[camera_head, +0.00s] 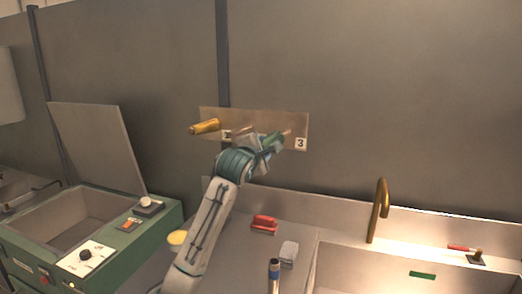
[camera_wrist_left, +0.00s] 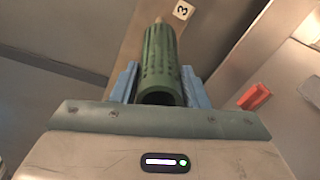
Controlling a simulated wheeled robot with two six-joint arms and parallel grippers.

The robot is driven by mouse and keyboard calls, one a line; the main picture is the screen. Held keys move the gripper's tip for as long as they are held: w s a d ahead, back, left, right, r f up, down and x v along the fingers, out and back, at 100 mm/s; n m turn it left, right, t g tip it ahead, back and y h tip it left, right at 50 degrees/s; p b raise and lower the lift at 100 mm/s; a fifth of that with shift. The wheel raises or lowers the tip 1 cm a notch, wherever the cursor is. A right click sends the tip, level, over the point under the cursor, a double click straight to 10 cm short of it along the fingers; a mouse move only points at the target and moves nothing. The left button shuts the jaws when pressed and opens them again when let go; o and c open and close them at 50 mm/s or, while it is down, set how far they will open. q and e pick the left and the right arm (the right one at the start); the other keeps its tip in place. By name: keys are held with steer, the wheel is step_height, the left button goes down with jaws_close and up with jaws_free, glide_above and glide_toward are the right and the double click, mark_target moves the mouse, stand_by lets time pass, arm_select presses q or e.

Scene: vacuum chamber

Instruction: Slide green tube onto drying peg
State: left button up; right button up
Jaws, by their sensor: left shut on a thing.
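The green tube (camera_head: 273,139) is held in my left gripper (camera_head: 264,146) in front of the wooden peg board (camera_head: 254,118), near the label 3. In the left wrist view the slotted green tube (camera_wrist_left: 160,62) lies between the two blue fingers (camera_wrist_left: 160,88), its open dark end toward me. The tan drying peg (camera_wrist_left: 158,20) shows just past the tube's far end, roughly in line with it. I cannot tell how far, if at all, the peg is inside the tube. An orange-yellow tube (camera_head: 205,127) sits on the left peg. My right gripper is out of view.
A green machine (camera_head: 150,222) with a raised lid stands at left. A red object (camera_head: 264,224), a white block (camera_head: 289,252) and a blue-banded cylinder (camera_head: 274,275) are on the counter. The sink (camera_head: 330,262) with a brass faucet (camera_head: 379,210) is at right.

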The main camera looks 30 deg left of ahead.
arm_select(q)
steer(key=shift+x, duration=1.1)
steer(key=shift+w, duration=0.15)
stand_by(0.8)
steer(key=shift+x, duration=2.35)
steer(key=shift+w, duration=0.1)
steer(key=shift+x, duration=2.4)
steer(key=shift+x, duration=2.5)
steer(key=shift+w+a, duration=0.1)
